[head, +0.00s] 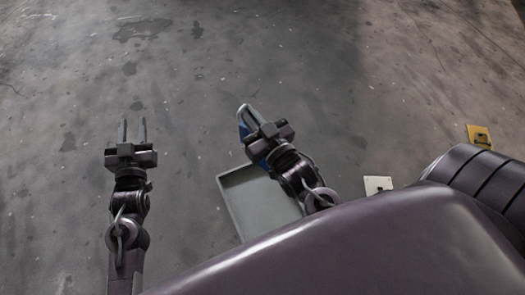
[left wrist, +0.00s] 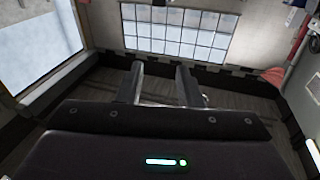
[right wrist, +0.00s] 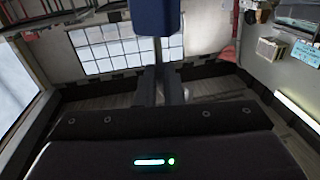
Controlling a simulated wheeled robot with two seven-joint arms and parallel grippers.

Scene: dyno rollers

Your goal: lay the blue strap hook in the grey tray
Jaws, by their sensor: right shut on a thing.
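The blue strap hook (head: 243,130) is held in my right gripper (head: 253,118); its blue part and pale hook end show around the fingers in the head view. In the right wrist view its blue part (right wrist: 155,18) rises beyond the closed fingers (right wrist: 161,85). The grey tray (head: 240,200) lies on the floor below my right arm; the arm and the dark purple body hide part of it. The tray's visible inside looks empty. My left gripper (head: 132,130) is open and empty, left of the tray; its parted fingers show in the left wrist view (left wrist: 160,85).
A yellow plate (head: 480,134) lies at the far right, and a small white plate (head: 377,185) lies right of the tray. A large purple rounded body (head: 380,240) fills the lower right. The concrete floor at the left and top is clear.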

